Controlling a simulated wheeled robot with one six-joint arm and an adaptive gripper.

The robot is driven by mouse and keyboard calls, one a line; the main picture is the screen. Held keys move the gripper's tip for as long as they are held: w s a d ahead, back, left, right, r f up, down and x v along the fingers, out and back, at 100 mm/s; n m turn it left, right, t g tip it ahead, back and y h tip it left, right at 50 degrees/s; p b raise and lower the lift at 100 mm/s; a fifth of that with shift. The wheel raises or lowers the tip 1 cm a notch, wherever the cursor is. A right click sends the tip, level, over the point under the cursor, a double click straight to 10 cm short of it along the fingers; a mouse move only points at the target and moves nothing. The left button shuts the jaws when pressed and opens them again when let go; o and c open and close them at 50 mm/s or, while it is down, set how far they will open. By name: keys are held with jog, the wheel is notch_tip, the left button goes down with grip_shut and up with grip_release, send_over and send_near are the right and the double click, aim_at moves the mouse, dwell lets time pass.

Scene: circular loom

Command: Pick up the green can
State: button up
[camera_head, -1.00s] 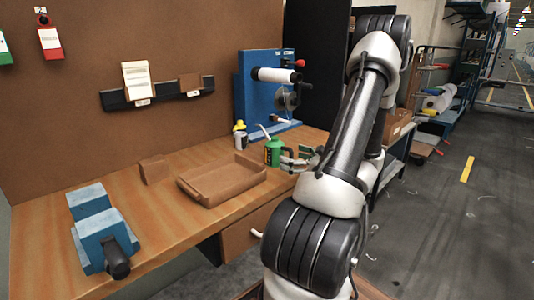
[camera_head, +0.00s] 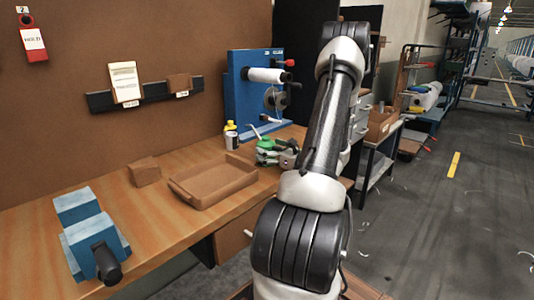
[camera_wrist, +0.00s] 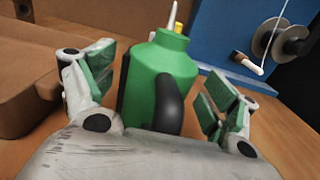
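The green can (camera_wrist: 150,88) stands upright on the workbench, with a dark handle facing the wrist camera and a pale spout on top. My gripper (camera_wrist: 160,70) is open, with one finger on each side of the can in the wrist view. The left finger is close to the can's side; a wider gap shows on the right. I cannot tell whether either finger touches it. In the head view my gripper (camera_head: 273,150) covers most of the can, and only green parts show there.
A brown tray (camera_head: 213,200) lies left of the can on the workbench (camera_head: 150,215). A small yellow-topped bottle (camera_head: 231,138) stands close to the can's left. A blue machine with a white roller (camera_head: 266,75) is behind. A blue vise-like block (camera_head: 85,235) sits at front left.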

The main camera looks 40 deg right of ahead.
jog(key=c, duration=1.2)
jog(key=shift+r, duration=0.15)
notch_tip(320, 180, up, 10)
jog(key=shift+f, duration=0.1)
